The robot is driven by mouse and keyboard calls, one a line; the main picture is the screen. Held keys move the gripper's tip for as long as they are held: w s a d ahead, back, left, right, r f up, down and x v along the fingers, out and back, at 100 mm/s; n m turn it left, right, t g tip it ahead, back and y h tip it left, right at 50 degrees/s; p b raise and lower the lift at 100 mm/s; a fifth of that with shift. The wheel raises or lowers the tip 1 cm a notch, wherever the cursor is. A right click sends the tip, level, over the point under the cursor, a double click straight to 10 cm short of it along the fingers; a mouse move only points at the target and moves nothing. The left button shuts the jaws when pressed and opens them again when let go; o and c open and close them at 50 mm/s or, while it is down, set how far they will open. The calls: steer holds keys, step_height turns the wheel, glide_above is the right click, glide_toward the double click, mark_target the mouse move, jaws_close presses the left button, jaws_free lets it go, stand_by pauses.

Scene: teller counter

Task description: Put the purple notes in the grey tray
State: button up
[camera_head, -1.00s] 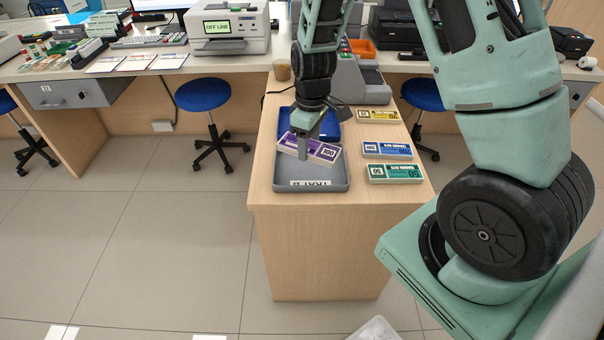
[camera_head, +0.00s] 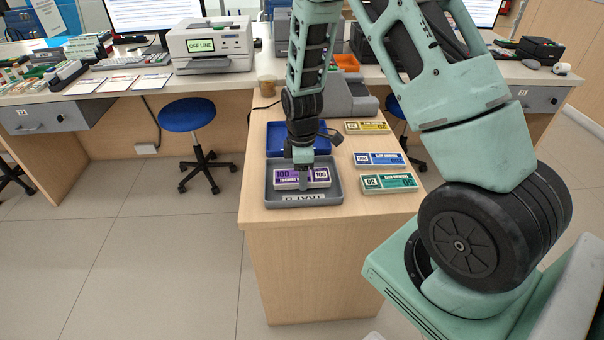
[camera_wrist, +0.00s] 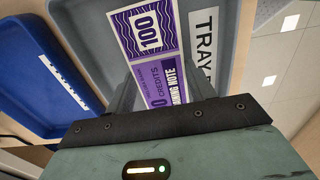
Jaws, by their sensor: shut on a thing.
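The purple notes (camera_head: 287,177), a banded stack marked 100, lie level within the outline of the grey tray (camera_head: 338,195), which stands near the front edge of the wooden counter. My gripper (camera_head: 303,184) points down and is shut on the stack near its middle. I cannot tell whether the stack touches the tray floor. In the wrist view the purple notes (camera_wrist: 150,28) extend out from between my fingers, with the grey tray (camera_wrist: 228,70) and its label behind them. My fingers hide part of the stack.
A blue tray (camera_head: 274,140) stands just behind the grey one. Yellow (camera_head: 367,127), blue (camera_head: 380,159) and green (camera_head: 389,183) note stacks lie to the right on the counter. A grey machine (camera_head: 350,98) stands farther back.

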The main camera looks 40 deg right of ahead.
steer(key=shift+f, duration=0.3)
steer(key=shift+f, duration=0.1)
steer(key=shift+f, duration=0.15)
steer(key=o, duration=1.1)
